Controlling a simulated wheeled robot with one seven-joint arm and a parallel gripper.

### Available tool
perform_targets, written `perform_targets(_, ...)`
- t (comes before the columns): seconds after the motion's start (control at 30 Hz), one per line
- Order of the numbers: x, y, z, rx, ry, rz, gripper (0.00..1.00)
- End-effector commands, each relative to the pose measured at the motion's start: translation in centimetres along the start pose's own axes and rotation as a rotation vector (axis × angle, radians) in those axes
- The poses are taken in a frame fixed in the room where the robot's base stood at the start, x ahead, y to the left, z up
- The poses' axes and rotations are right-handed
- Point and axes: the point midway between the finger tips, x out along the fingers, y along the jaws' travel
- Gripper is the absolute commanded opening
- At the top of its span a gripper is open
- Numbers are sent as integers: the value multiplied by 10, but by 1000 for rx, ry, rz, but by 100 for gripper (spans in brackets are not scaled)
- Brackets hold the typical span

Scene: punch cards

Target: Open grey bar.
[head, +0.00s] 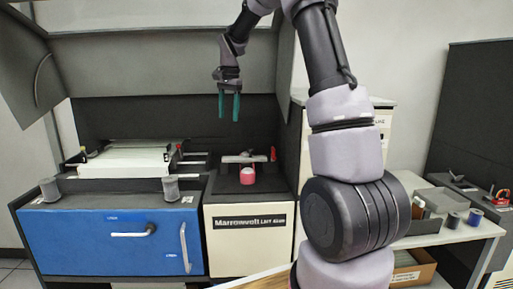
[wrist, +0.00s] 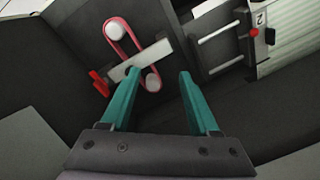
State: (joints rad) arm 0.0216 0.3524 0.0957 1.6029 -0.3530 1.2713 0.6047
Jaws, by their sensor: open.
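The grey bar (head: 244,158) lies across the top of the white cabinet, in the middle of the head view. In the wrist view the grey bar (wrist: 154,54) crosses a pink band looped around two pale round knobs. A red lever (wrist: 99,83) stands near the bar's left end. My gripper (head: 228,108) is open and empty, pointing down, above and slightly left of the bar. In the wrist view my gripper (wrist: 158,74) has its teal fingers apart; the left fingertip overlaps the bar in the picture. No contact is visible.
A blue cabinet (head: 70,240) with handles stands left, carrying a white ribbed unit (head: 125,160) and two grey cylinders. The white cabinet (head: 250,255) is beside it. A dark hood hangs above and behind. A side table (head: 445,236) with small items is right.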

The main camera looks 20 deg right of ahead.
Motion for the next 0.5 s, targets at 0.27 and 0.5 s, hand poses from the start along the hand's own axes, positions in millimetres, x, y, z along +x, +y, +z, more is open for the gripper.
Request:
perform_targets(0.27,32,38,-60,181,-26,109,62)
perform_targets(0.5,62,43,-60,185,-28,115,62)
